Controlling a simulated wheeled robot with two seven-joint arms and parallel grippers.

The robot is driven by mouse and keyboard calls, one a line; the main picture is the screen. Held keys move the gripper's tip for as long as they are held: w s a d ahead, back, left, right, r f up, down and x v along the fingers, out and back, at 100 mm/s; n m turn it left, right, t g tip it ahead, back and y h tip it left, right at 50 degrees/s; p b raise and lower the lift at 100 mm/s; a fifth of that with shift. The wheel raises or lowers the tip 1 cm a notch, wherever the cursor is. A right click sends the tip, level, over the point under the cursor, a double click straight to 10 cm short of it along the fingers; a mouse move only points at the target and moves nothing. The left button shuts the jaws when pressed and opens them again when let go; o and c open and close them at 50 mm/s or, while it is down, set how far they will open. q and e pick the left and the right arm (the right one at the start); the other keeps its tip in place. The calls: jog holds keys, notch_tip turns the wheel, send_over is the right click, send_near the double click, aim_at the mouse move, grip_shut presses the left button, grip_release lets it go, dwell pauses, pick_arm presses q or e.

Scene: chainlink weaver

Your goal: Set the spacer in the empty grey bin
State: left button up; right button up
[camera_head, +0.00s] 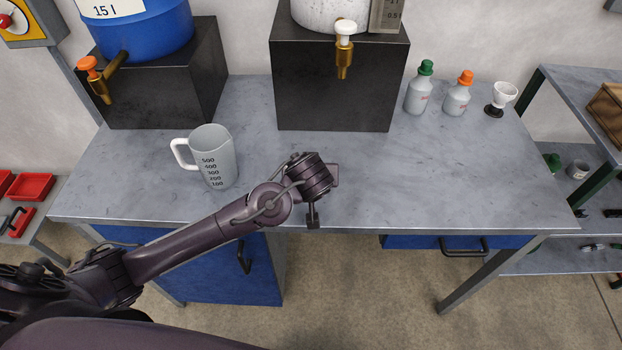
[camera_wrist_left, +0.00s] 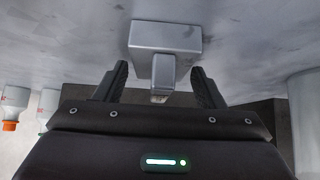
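My left gripper (camera_head: 309,174) is over the front middle of the bench in the head view, and its fingers are hard to make out there. In the left wrist view my left gripper (camera_wrist_left: 162,86) is open. A small grey block with a narrow tab (camera_wrist_left: 165,38), which looks like the spacer, is just ahead of the fingertips, with its tab between them and a gap on each side. In the head view I cannot clearly make out this block by the gripper. No grey bin is seen. My right gripper is not in view.
A measuring jug (camera_head: 215,160) stands on the bench (camera_head: 430,180) left of the gripper. Black pedestals (camera_head: 335,90) stand behind. Two capped bottles (camera_head: 419,92) and a white cup (camera_head: 503,97) are at the back right. Red bins (camera_head: 31,187) are far left. The bench's right half is clear.

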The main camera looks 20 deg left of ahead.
pick_arm(q)
jog(key=c, duration=0.9)
jog(key=shift+c, duration=1.1)
jog(key=shift+r, duration=0.15)
